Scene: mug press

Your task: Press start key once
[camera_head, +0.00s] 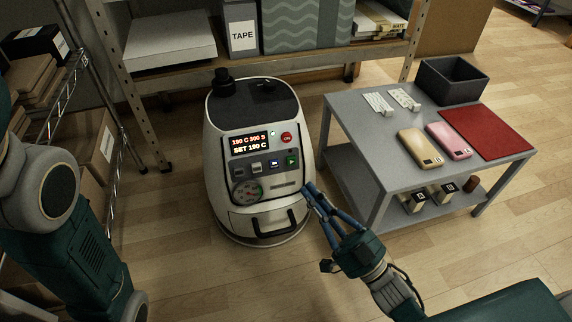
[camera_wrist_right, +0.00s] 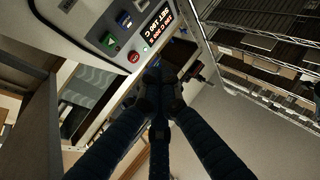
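The green key also shows in the right wrist view (camera_wrist_right: 111,40). My right gripper (camera_head: 310,190) is in front of the machine, below and right of the green key and apart from it. In the wrist view its fingers (camera_wrist_right: 160,78) meet at the tips, with nothing seen between them. My left gripper is out of view.
A red button (camera_head: 287,138) sits above the key row; a dial (camera_head: 247,192) and drawer handle (camera_head: 276,222) are below. Shelving stands behind and left.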

